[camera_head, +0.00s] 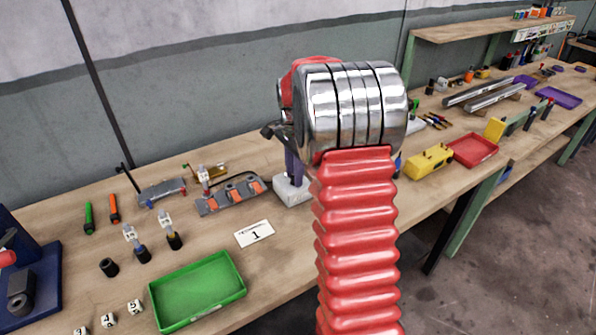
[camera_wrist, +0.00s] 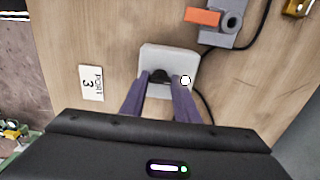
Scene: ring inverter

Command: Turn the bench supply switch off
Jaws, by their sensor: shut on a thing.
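The bench supply looks to be the small light-grey box (camera_wrist: 170,54) on the wooden bench in the wrist view. A black switch knob (camera_wrist: 160,75) is on its top, with a round white spot (camera_wrist: 185,80) to the right. My gripper (camera_wrist: 160,82) has its two purple fingers at either side of the knob, shut on it. In the head view the box (camera_head: 291,191) shows beside my red arm, with my purple gripper (camera_head: 292,167) pointing down onto it. My arm hides part of this area, and the switch position cannot be read.
In the head view, a green tray (camera_head: 197,290), a yellow block (camera_head: 429,161) and a red tray (camera_head: 472,150) stand on the bench.

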